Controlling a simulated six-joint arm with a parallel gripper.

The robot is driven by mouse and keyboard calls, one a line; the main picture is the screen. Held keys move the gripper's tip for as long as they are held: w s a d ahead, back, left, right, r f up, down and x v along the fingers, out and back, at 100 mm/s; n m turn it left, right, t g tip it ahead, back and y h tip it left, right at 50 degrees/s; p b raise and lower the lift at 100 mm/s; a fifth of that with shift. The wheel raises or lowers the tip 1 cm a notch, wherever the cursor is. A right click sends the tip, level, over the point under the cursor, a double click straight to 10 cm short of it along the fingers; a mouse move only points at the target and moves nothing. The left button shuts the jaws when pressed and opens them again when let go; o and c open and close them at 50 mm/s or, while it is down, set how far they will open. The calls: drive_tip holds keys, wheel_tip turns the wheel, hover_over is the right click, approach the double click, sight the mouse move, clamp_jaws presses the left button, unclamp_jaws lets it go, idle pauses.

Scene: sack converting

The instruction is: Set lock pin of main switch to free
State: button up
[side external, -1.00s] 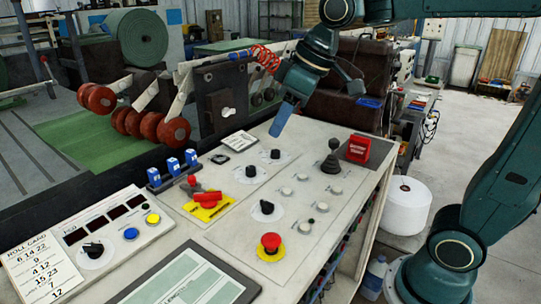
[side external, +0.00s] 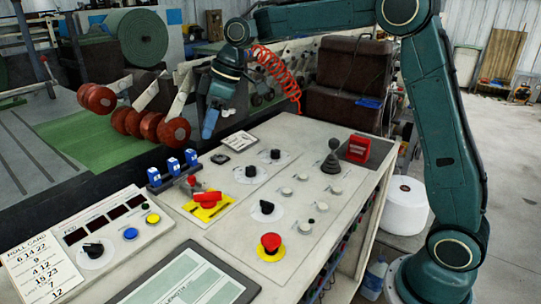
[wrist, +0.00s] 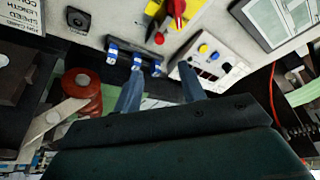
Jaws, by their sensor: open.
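The main switch (side external: 207,199) is a red handle on a yellow plate, on the left part of the sloping grey panel. It also shows at the top of the wrist view (wrist: 178,10). A small red-tipped piece (side external: 192,181) stands just behind the plate, probably the lock pin; whether it is in or out I cannot tell. It shows too in the wrist view (wrist: 159,38). My gripper (side external: 208,134) hangs above the panel's back edge, behind and apart from the switch. In the wrist view its two fingers (wrist: 160,82) are spread, with nothing seen between them.
Several blue counters (side external: 173,166) stand in a row close to the pin. A joystick (side external: 332,160), red box (side external: 369,150), emergency button (side external: 271,243) and dials occupy the panel. Red rollers (side external: 172,132) lie behind its left side.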

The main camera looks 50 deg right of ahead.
sight(191, 177)
drive_tip(key=shift+f, duration=0.1)
drive_tip(key=x, duration=1.3)
drive_tip(key=shift+w+a+f, duration=0.1)
drive_tip(key=shift+w+f, duration=0.05)
drive_tip(key=shift+f, duration=0.15)
clamp_jaws()
